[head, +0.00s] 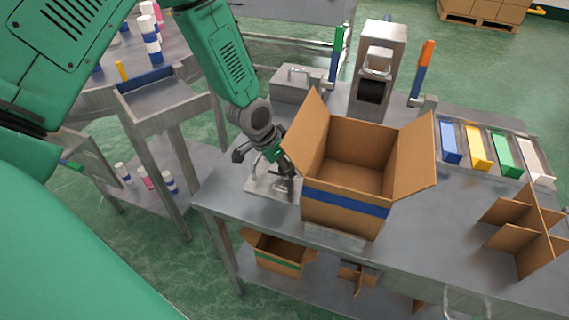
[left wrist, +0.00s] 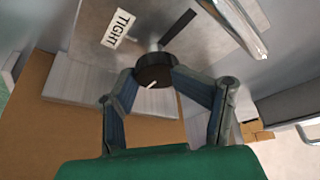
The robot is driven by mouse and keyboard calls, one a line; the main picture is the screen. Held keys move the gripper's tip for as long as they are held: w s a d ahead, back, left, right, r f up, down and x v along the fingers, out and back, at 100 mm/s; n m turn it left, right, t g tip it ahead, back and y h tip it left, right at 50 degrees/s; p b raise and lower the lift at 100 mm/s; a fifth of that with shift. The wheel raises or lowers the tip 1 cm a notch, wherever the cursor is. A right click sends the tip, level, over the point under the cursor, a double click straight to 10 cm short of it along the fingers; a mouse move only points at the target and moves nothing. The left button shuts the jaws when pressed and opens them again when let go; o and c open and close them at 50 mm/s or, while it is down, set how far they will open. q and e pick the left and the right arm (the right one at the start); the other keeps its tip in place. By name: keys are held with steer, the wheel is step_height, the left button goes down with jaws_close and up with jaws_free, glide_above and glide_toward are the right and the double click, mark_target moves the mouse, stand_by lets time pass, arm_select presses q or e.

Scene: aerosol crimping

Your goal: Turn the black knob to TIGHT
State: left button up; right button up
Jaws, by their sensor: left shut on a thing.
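The black knob (left wrist: 155,71) shows in the left wrist view as a dark disc with a short white mark on its face. My left gripper (left wrist: 155,80) has its two fingers closed on either side of the knob and touching it. The white mark points to the lower left, away from the TIGHT label (left wrist: 118,28), which lies to the knob's upper left. In the head view my left gripper (head: 284,180) reaches down to a metal plate (head: 262,188) on the bench, left of the open box; the knob is hidden there. My right gripper is not in view.
An open cardboard box (head: 343,200) with a blue band stands close to the right of my left gripper. Behind are a press (head: 378,65) and levers with green (head: 338,45) and orange (head: 427,55) handles. Coloured bins (head: 478,146) and a cardboard divider (head: 525,230) are at right.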

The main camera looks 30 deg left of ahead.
arm_select(q)
steer(key=shift+s+a+f, duration=0.1)
steer(key=shift+s+f, duration=0.15)
steer(key=shift+s, duration=0.15)
steer(key=shift+m, duration=0.5)
steer(key=shift+p, duration=0.35)
steer(key=shift+w+m+g+h, duration=0.1)
steer(key=shift+m+g+h, duration=0.3)
steer(key=shift+m, duration=0.4)
steer(key=shift+w+a+m+p, duration=0.1)
steer(key=shift+m+p, duration=0.25)
steer(key=shift+m, duration=0.55)
steer(key=m+g+h, duration=0.1)
steer(key=m, duration=0.1)
steer(key=shift+m, duration=0.3)
steer(key=shift+w+m+g+b, duration=0.1)
steer(key=shift+m+g+b, duration=0.6)
steer(key=shift+m, duration=0.6)
steer(key=shift+m+b, duration=0.3)
steer(key=shift+m, duration=0.2)
steer(key=shift+c, duration=0.2)
